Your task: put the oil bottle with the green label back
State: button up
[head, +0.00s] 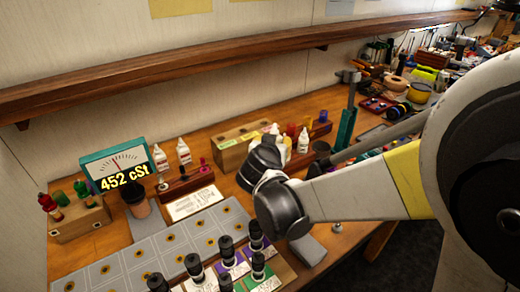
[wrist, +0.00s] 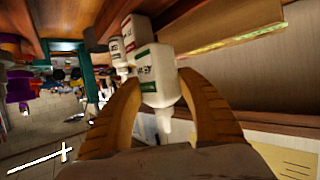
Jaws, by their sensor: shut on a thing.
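In the wrist view, the white oil bottle with the green label (wrist: 158,82) sits between the two yellow-brown fingers of my gripper (wrist: 160,72), which is shut on it. Its nozzle points down in this picture. Another white bottle (wrist: 117,52) stands close beside it, on the left. In the head view, the dark end of my arm (head: 265,160) is in front of a few white bottles (head: 303,142) near the wooden block. My fingers and the held bottle cannot be made out clearly there.
Two more white bottles (head: 183,152) stand behind a small wooden rack (head: 187,183) on the left. A gauge reading 452 cSt (head: 116,165) stands further left. A grey tray (head: 115,258) and small black-capped jars (head: 226,246) are at the front. A wooden shelf (head: 200,75) runs above the bench.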

jog(key=a+f, duration=0.1)
jog(key=a+f+b, duration=0.1)
jog(key=a, duration=0.1)
jog(key=shift+s+a, duration=0.2)
jog(key=shift+a, duration=0.05)
jog(key=shift+f+b, duration=1.05)
jog(key=shift+f, duration=1)
jog(key=shift+f, duration=0.1)
jog(key=o, duration=1.2)
jog(key=shift+r, duration=0.25)
jog(key=p+v, duration=0.2)
jog(key=v, duration=0.5)
jog(key=shift+s+a+p, duration=0.1)
jog(key=shift+s+p, duration=0.2)
jog(key=shift+p, duration=0.1)
